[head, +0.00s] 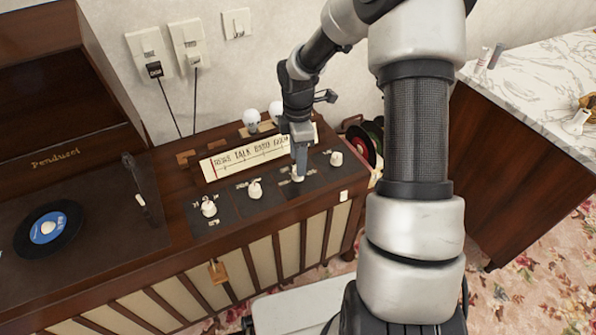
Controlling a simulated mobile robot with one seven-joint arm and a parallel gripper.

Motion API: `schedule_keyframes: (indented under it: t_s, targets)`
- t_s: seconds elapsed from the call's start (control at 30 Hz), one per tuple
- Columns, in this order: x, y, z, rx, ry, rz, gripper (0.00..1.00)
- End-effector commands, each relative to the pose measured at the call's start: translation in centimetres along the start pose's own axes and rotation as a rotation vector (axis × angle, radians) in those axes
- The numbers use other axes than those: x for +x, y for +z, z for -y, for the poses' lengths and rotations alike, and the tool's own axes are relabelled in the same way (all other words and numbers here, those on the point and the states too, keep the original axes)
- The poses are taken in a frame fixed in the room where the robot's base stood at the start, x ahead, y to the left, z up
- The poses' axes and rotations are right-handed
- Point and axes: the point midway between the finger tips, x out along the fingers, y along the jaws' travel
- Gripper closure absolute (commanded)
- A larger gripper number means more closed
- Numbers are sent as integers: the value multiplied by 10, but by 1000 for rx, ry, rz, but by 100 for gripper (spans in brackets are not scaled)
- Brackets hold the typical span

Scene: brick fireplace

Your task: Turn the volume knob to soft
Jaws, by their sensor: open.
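A wooden radio console (275,225) has a row of several white knobs on dark plates along its top. The leftmost knob (208,207) and the second knob (254,189) are clear of my arm. My gripper (299,168) points down at the third knob (296,177), and its fingers partly cover it. It is open; whether the fingers touch the knob I cannot tell. The rightmost knob (336,158) is just right of my gripper. The labels by the knobs are too small to read, so I cannot tell which one is volume.
A paper dial strip (225,165) and two white bulbs (251,117) are behind the knobs. A turntable with a record (48,229) is at left. A marble-topped cabinet (540,80) stands at right. Wall plates (150,53) with plugs are behind.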

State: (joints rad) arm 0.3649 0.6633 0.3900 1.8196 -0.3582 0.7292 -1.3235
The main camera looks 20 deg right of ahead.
Motion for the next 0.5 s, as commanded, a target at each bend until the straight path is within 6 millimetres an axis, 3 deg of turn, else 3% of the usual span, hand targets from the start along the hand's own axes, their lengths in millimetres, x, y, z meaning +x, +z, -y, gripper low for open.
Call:
schedule_keyframes:
  t_s: [0.03, 0.2, 0.5]
  targets:
    - [13, 0, 0, 0, -2, -1, 56]
    - [33, 0, 0, 0, 0, 0, 56]
    - [42, 0, 0, 1, 0, 0, 56]
